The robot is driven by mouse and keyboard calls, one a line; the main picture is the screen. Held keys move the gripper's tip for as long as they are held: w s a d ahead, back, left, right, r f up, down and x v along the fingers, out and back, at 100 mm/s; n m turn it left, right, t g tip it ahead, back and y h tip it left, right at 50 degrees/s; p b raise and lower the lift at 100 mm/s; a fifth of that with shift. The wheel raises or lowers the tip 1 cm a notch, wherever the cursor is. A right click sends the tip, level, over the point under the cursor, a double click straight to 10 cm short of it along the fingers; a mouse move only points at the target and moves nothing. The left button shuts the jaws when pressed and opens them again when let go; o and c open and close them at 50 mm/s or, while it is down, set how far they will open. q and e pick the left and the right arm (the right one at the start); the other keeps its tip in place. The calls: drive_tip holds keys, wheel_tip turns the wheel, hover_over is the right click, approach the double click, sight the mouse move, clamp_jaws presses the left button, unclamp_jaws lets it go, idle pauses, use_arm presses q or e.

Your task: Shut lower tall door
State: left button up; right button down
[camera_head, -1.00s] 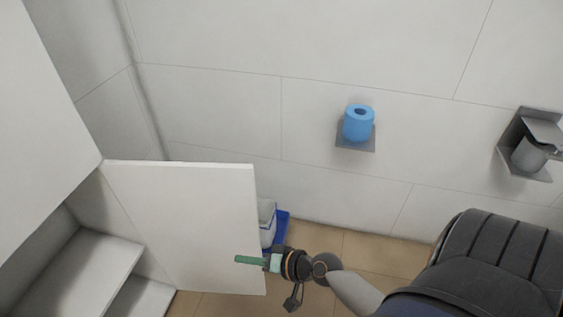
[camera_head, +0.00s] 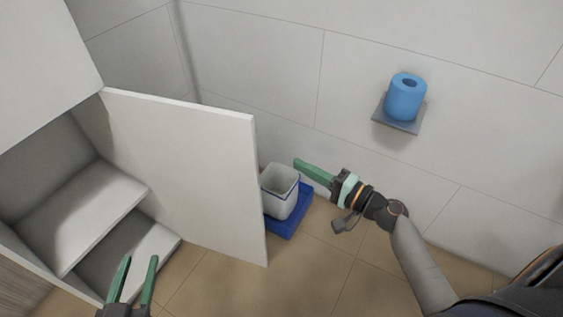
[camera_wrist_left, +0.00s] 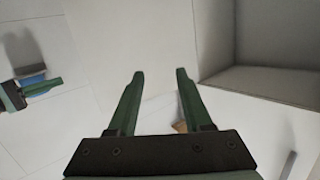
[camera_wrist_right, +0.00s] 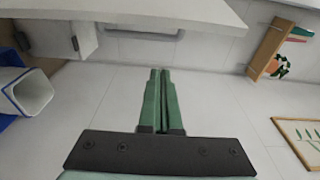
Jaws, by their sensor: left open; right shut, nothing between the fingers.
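The lower tall door (camera_head: 190,170) is a plain white panel in the head view, standing open to the right of the cabinet. My right gripper (camera_head: 300,165) is shut and empty, to the right of the door's free edge and apart from it in the picture. It also shows in the right wrist view (camera_wrist_right: 160,75). My left gripper (camera_head: 138,262) is open and empty at the bottom of the head view, in front of the cabinet's lower opening. Its green fingers also show in the left wrist view (camera_wrist_left: 160,75). The door's handle is not visible.
The cabinet's lower compartment has white shelves (camera_head: 95,215). A white bin (camera_head: 279,190) on a blue base (camera_head: 287,222) stands behind the door's free edge. A blue roll (camera_head: 405,98) sits on a wall shelf. The tan floor (camera_head: 320,270) at the right is clear.

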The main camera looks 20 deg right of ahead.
use_arm(q)
drive_tip(key=s+f+n+g+y+p, duration=0.1)
drive_tip(key=s+f+g, duration=0.2)
drive_tip(key=f, duration=0.4)
use_arm(e)
drive_tip(key=w+a, duration=0.5)
drive_tip(key=a, duration=0.2)
drive_tip(key=shift+w+a, duration=0.25)
drive_tip(key=shift+a, duration=0.1)
use_arm(q)
drive_tip(key=shift+f, duration=0.1)
drive_tip(key=shift+a, duration=0.15)
use_arm(e)
drive_tip(key=shift+s+a, duration=0.1)
